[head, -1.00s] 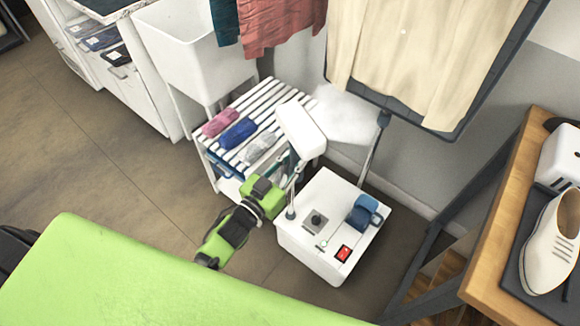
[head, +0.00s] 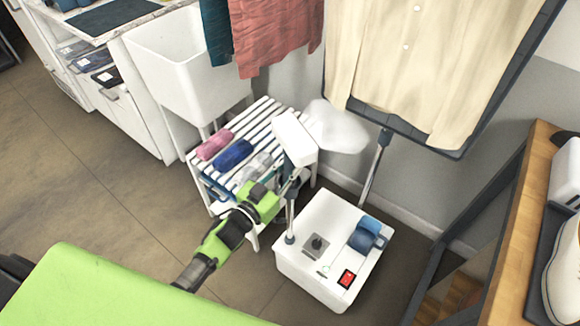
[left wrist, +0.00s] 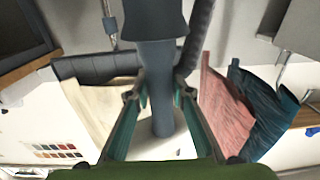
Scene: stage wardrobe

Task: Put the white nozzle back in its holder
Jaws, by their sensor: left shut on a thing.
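The white nozzle (head: 295,138) has a broad white head on a grey-blue handle and is up in the air, above and behind the white steamer base (head: 312,272). My left gripper (head: 286,184) is shut on the handle, which shows between its fingers in the left wrist view (left wrist: 162,95). A pale steam cloud (head: 340,128) hangs beside the head. A metal pole (head: 290,222) stands at the base's left edge, close to the gripper. I cannot make out the holder clearly. My right gripper is not in view.
A slatted rack (head: 272,112) with rolled cloths (head: 233,154) stands behind left. A shirt (head: 425,70) hangs on a dark board behind right. A wooden bench (head: 515,215) is at right. A lime-green surface (head: 110,290) fills the front left.

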